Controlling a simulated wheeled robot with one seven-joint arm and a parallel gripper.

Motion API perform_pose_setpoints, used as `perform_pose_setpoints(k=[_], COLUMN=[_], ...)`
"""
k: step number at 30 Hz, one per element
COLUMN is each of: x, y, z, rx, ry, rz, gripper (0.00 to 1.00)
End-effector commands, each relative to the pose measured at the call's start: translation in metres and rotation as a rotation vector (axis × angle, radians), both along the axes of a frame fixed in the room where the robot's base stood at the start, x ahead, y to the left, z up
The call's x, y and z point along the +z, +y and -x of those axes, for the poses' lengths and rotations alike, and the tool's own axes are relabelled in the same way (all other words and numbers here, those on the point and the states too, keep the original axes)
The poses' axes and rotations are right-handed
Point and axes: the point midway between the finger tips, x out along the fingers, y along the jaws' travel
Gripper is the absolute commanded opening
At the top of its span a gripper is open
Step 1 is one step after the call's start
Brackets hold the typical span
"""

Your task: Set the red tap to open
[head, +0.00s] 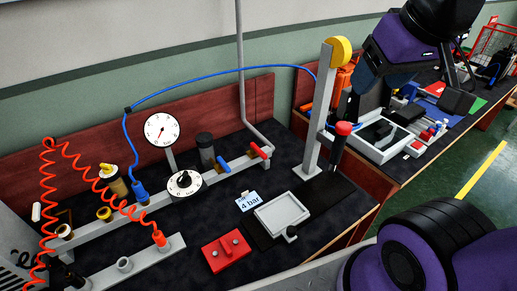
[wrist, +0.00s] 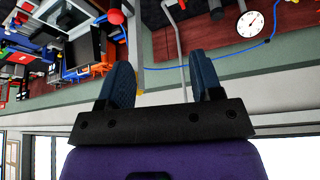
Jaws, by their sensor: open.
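The red tap (head: 258,151) sits on the grey horizontal pipe near the back of the left bench in the head view. Its short red handle appears to lie across the pipe. In the wrist view a small red piece at the top edge, probably this tap (wrist: 183,4), is partly cut off. My gripper (wrist: 162,76) is open and empty in the wrist view, its two dark blue fingers apart, well away from the tap. In the head view my purple arm is at the upper right, over the right bench; the fingers are hard to make out there.
A blue tap (head: 223,163) sits on the same pipe, left of the red one. A grey post with a yellow disc (head: 341,50) stands to the right. A blue hose (head: 215,72) arches above the pipe. A white gauge (head: 162,129) stands behind it, a "4 bar" card (head: 249,201) in front.

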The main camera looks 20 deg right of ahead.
Motion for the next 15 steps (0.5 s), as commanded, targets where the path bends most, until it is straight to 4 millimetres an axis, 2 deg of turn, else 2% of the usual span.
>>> perform_pose_setpoints(k=[3, 4, 6, 8, 11, 15], x=[0.0, 0.0, 0.0, 0.0, 0.001, -0.001], y=[0.0, 0.0, 0.0, 0.0, 0.001, 0.003], z=[0.0, 0.0, -0.001, -0.004, -0.018, -0.051], rx=[0.0, 0.0, 0.0, 0.001, 0.007, 0.021], ry=[0.0, 0.0, 0.001, 0.006, 0.022, 0.061], rz=[0.0, 0.0, 0.0, 0.002, 0.009, 0.026], gripper=[0.59, 0.57, 0.45, 0.45, 0.45, 0.45])
